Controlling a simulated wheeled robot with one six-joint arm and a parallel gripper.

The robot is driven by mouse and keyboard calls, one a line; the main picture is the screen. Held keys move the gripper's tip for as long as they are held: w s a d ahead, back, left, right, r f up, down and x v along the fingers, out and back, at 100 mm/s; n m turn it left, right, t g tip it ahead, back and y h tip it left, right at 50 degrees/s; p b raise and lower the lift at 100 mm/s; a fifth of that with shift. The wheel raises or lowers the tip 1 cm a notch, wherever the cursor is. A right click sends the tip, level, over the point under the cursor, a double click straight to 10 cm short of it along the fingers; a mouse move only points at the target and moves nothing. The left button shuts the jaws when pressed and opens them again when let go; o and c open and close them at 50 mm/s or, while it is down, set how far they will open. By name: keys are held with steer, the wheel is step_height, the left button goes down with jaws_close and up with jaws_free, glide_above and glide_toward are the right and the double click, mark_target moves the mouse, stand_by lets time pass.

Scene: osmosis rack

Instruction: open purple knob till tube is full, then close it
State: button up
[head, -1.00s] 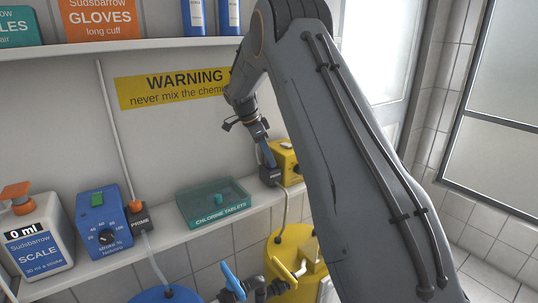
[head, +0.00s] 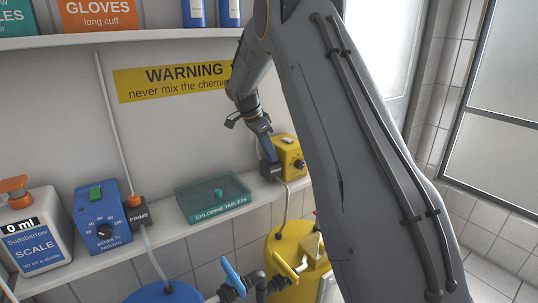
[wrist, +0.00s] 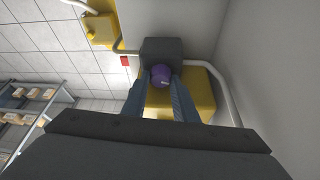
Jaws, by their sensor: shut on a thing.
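The purple knob (wrist: 160,77) sits on the dark block (wrist: 162,52) beside the yellow pump box (wrist: 180,92) in the wrist view. My gripper (wrist: 161,80) has its two blue-grey fingers on either side of the knob, shut on it. In the head view my gripper (head: 267,155) reaches down to the dark block at the left side of the yellow box (head: 289,152). The knob is hidden there. A pale tube (head: 286,203) runs down from the block towards the yellow drum (head: 290,250). I cannot tell how full it is.
The shelf also holds a teal chlorine tablets box (head: 213,197), a blue pump box (head: 100,217) with its own PRIME block (head: 139,213), and a white scale bottle (head: 33,236). Blue (head: 233,277) and yellow (head: 285,268) valve handles stand below.

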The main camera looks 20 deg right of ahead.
steer(key=shift+s+n+t+b, duration=0.1)
steer(key=shift+n+t+b, duration=0.5)
steer(key=shift+n, duration=0.65)
steer(key=shift+n+t+b, duration=0.4)
steer(key=shift+n+b, duration=0.25)
steer(key=shift+n, duration=0.6)
steer(key=o, duration=0.8)
steer(key=shift+r, duration=0.1)
steer(key=b+v, duration=0.2)
steer(key=v, duration=0.5)
steer(key=shift+s+r+b, duration=0.1)
steer(key=shift+r+b, duration=0.2)
steer(key=shift+r, duration=0.05)
